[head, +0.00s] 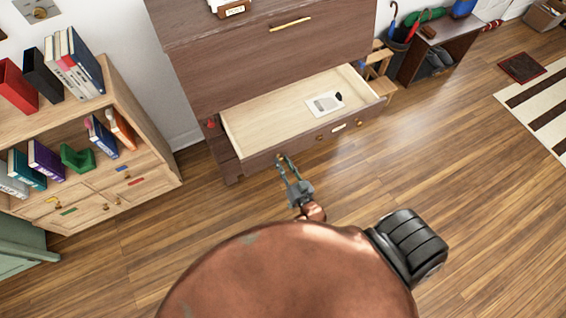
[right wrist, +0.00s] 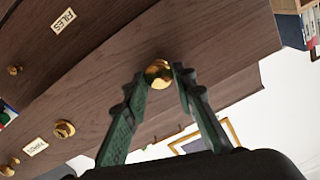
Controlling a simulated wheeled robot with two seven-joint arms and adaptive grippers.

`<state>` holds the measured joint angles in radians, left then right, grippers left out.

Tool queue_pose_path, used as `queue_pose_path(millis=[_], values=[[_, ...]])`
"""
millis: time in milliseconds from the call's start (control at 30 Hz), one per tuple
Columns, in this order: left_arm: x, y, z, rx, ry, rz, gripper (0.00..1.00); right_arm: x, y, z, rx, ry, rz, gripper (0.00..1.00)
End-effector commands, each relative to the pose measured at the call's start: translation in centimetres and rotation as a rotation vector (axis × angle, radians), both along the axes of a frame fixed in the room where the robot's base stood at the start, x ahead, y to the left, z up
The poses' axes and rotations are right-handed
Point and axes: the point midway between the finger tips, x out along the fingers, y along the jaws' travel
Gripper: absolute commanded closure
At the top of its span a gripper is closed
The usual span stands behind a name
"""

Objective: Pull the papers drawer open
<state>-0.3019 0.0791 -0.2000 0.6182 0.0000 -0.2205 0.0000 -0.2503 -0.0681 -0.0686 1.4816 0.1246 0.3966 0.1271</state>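A wooden drawer (head: 255,121) stands pulled out of the dark brown cabinet (head: 225,75). A paper sheet (head: 326,103) with a small black thing on it lies inside. My right gripper (head: 280,158) is at the left part of the drawer's front. In the right wrist view, its fingertips (right wrist: 160,76) are on both sides of a round brass knob (right wrist: 158,74) and appear to touch it. Another brass knob (right wrist: 64,129) and a white label (right wrist: 35,146) sit farther along that front; I cannot read this label surely. My left gripper is not in view.
A drawer marked FILES (right wrist: 63,21) shows in the right wrist view. The cabinet's upper front has a brass bar handle (head: 290,23). A bookshelf (head: 150,140) stands at left, a shoe bench (head: 437,50) at back right. The wooden floor (head: 440,150) in front is clear.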

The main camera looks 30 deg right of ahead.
Motion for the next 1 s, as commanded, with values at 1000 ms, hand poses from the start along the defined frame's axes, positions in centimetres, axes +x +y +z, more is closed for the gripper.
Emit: queue_pose_path(millis=[1000], values=[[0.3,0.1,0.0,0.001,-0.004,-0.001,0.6,-8.8,0.6,-0.1,-0.001,0.004,-0.001,0.59]])
